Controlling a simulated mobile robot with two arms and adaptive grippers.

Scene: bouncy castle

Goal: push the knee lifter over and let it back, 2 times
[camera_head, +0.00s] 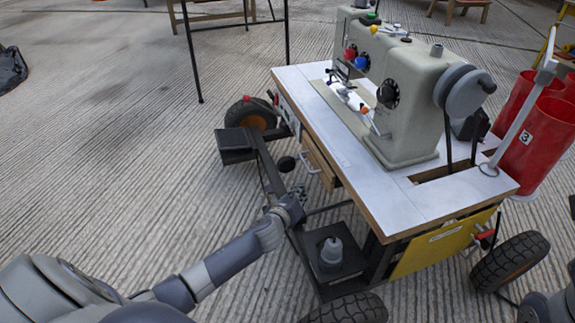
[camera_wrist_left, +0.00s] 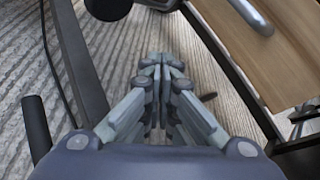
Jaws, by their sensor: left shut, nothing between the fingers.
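The sewing machine (camera_head: 400,90) stands on a white-topped table (camera_head: 440,198). The knee lifter appears to be the dark round pad (camera_head: 286,164) under the table's left edge, beside the wooden drawer. A dark rounded end, likely the same pad (camera_wrist_left: 108,8), shows at the top edge of the left wrist view, partly cut off. My left gripper (camera_head: 297,194) is just below and right of the pad in the head view. Its fingers (camera_wrist_left: 160,68) are shut together with nothing between them, and a gap shows between them and the pad.
The drawer (camera_head: 320,168) with its metal handle (camera_wrist_left: 252,16) is right of my fingers. Dark frame bars run close beside them. A weight-like grey object (camera_head: 331,252) sits on a low black tray. Wheels and red bins (camera_head: 540,145) surround the table.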

